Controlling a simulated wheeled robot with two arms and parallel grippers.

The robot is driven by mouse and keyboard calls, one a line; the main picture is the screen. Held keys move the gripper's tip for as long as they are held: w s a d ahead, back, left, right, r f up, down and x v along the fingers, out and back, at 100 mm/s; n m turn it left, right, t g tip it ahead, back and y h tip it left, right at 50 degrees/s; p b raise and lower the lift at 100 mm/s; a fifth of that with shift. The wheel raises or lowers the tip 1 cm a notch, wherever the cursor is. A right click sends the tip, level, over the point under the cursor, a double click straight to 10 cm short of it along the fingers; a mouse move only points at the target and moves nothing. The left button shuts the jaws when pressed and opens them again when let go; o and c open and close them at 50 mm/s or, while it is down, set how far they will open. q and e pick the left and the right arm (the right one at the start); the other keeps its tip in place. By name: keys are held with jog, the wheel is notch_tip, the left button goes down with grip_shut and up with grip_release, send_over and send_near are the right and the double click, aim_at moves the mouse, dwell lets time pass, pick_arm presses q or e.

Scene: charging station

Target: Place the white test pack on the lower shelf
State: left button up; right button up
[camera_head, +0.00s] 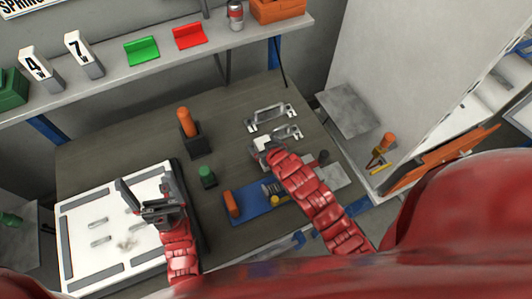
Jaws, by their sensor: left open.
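The white test pack (88,240) appears to be the flat white panel with dark grey edge strips at the left of the dark table. It has two small handle-like bars and a smudge on top. My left gripper (150,195) is open over the right part of the pack; whether it touches the pack I cannot tell. My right gripper (262,150) is away from the pack, near silver handle-shaped brackets (270,117) at the table's middle right. Its fingers are too small to read. A wall shelf (112,82) runs along the back; which shelf is the lower one is unclear.
An orange-handled tool in a black holder (190,135), a green knob (207,176) and a blue tray (245,210) stand on the table. The wall shelf carries number signs (82,52), green and red holders and a can (236,15). The table's back left is clear.

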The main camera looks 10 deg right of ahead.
grip_shut()
jog(key=shift+r, duration=0.1)
dwell(0.4)
